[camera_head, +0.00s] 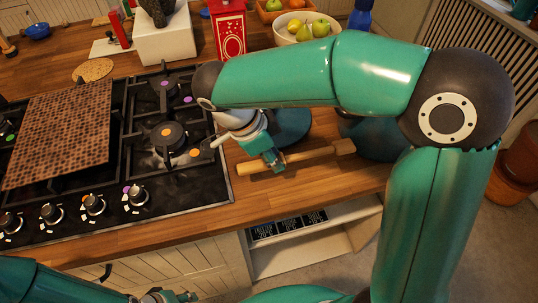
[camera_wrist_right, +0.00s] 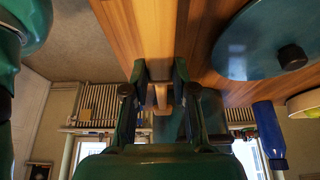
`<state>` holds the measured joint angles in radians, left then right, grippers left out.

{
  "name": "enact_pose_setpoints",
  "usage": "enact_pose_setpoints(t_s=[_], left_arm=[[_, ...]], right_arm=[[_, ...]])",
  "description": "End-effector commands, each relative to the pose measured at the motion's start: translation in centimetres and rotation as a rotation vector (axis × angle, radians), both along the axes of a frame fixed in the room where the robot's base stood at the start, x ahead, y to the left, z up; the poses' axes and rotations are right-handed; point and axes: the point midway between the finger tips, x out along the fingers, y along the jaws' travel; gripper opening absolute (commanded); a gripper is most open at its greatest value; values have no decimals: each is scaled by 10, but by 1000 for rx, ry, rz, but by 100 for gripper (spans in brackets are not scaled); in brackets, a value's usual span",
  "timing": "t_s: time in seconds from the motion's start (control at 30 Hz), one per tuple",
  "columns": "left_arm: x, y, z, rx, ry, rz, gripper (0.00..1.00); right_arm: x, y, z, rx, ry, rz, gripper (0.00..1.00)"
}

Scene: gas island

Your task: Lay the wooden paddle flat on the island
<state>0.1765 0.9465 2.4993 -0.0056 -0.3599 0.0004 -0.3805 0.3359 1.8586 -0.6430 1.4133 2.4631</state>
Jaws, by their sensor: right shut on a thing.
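The wooden paddle (camera_head: 310,155) is a long, pale brown piece at the island's front edge, right of the hob. My right gripper (camera_head: 273,160) is shut on it, left of its middle. In the right wrist view the paddle (camera_wrist_right: 161,95) shows between the two fingers (camera_wrist_right: 152,88). It looks close to the wooden island top (camera_head: 215,195); I cannot tell whether it touches. My left gripper (camera_head: 170,297) is only partly in view at the bottom edge, and its jaws are unclear.
A black gas hob (camera_head: 180,185) with a brown patterned board (camera_head: 62,130) on it lies to the left. A blue lid with a black knob (camera_wrist_right: 262,45) is beside the paddle. A fruit bowl (camera_head: 306,28), a red box (camera_head: 228,32) and a white block (camera_head: 165,42) stand behind.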

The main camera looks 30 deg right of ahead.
Motion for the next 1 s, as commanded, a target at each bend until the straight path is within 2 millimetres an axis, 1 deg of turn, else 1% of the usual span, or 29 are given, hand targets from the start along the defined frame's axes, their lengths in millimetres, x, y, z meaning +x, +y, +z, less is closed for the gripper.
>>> enact_pose_setpoints(t_s=[0.17,0.5,0.7,0.83,1.0], left_arm=[[0,0,-10,0,-1,0,40],[0,0,-40,0,-1,0,40],[0,0,-54,0,-1,0,40],[0,0,-58,0,-1,0,40],[0,0,-58,0,-1,0,40]], right_arm=[[1,4,-8,-2,3,5,0],[3,7,-39,-2,1,12,0],[3,7,-54,-2,1,14,0],[3,7,-58,-2,1,14,0],[3,7,-59,-2,1,14,0]])
